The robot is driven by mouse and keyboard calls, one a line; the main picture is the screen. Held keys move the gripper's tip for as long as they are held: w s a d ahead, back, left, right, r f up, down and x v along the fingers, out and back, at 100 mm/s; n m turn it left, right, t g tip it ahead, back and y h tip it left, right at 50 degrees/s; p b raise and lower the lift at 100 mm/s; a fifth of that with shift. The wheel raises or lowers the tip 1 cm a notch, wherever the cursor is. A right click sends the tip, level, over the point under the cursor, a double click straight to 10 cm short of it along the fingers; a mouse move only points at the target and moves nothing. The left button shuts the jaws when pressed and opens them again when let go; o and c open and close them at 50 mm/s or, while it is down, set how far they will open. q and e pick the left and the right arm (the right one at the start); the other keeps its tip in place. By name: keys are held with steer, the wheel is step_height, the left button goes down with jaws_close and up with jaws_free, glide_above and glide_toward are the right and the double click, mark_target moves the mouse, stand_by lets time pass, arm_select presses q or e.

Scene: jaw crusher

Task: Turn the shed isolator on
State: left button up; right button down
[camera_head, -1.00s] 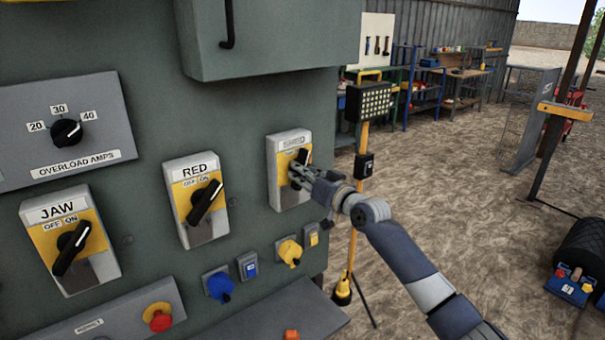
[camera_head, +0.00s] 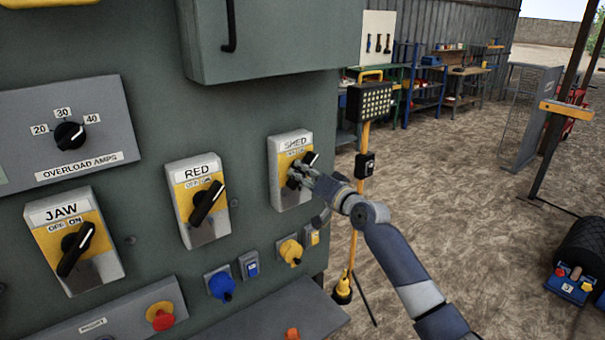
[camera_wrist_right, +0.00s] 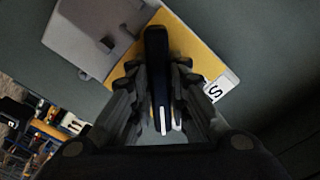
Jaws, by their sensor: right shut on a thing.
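The shed isolator (camera_head: 286,196) is a grey and yellow box labelled SHED on the green panel in the head view. Its black handle (camera_head: 311,159) is tilted, upper end to the right, like the handles on the RED and JAW isolators. My right gripper (camera_head: 296,176) is at this handle and partly covers it. In the right wrist view the handle (camera_wrist_right: 156,75), with a white line at its end, stands between the two fingers, and the gripper (camera_wrist_right: 162,95) is shut on it. The OFF/ON marks are partly hidden. My left gripper is not in view.
The RED isolator (camera_head: 199,201) and JAW isolator (camera_head: 73,240) are to the left, with an overload dial (camera_head: 70,136) above. Below are a blue socket (camera_head: 220,286), a yellow socket (camera_head: 291,252) and a red button (camera_head: 160,316). A yellow lamp stand (camera_head: 357,210) stands behind my right arm.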

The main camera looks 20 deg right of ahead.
steer(key=c, duration=1.5)
jaws_free()
steer(key=v, duration=1.2)
steer(key=shift+f, duration=0.1)
